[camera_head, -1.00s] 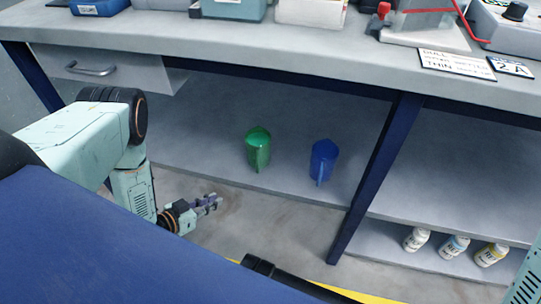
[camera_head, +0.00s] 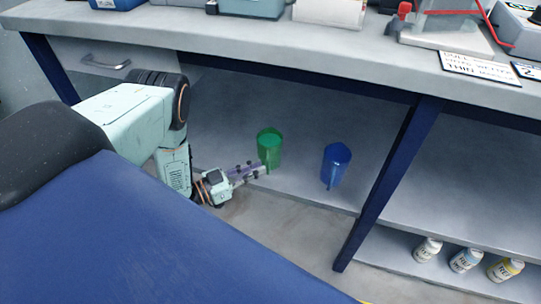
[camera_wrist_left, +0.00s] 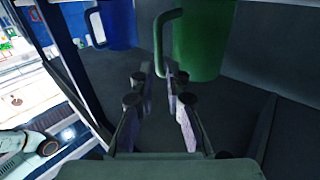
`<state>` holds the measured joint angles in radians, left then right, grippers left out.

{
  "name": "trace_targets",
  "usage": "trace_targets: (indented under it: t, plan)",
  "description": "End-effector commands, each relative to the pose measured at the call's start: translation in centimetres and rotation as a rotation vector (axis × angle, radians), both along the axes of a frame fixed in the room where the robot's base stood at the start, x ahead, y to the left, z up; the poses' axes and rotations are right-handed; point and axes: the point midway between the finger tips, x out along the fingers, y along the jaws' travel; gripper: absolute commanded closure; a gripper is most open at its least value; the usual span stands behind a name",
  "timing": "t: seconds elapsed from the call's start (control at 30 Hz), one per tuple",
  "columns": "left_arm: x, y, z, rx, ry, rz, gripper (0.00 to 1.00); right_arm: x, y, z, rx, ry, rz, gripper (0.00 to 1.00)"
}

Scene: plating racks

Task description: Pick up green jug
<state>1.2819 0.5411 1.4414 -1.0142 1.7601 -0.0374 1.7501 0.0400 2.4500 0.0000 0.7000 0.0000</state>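The green jug (camera_head: 268,146) stands upright on the lower shelf under the bench, with its handle toward the front. My left gripper (camera_head: 258,171) reaches in from the left, at the shelf's front edge, just in front of the jug. In the left wrist view the gripper (camera_wrist_left: 157,80) is open, its two fingers apart with nothing between them. The green jug (camera_wrist_left: 205,40) is close ahead there, and its handle (camera_wrist_left: 160,45) lies ahead of the gap between the fingertips. I cannot tell whether a finger touches the handle. My right gripper does not show.
A blue jug (camera_head: 336,163) stands on the shelf to the right of the green one. A dark blue bench leg (camera_head: 392,180) is further right. Several white bottles (camera_head: 466,260) stand on a lower shelf at the right. The bench top (camera_head: 250,36) overhangs the shelf.

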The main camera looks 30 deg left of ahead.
Motion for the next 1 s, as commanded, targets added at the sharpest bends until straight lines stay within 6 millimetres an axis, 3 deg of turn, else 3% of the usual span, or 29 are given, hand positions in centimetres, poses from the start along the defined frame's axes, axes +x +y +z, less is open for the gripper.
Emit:
trace_targets:
  t: [0.33,0.6,0.8,1.0]
  plan:
    - [3.9,-2.3,-0.2,-0.001,0.001,-0.005,0.86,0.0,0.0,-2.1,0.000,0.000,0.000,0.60]
    - [4.2,-2.4,-0.1,0.000,0.001,-0.003,0.86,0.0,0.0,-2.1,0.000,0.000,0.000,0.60]
    - [4.2,-2.4,-0.1,0.000,0.001,-0.004,1.00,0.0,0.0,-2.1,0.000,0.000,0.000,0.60]
    - [4.2,-2.4,-0.1,0.000,0.001,-0.004,1.00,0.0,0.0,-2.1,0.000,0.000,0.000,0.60]
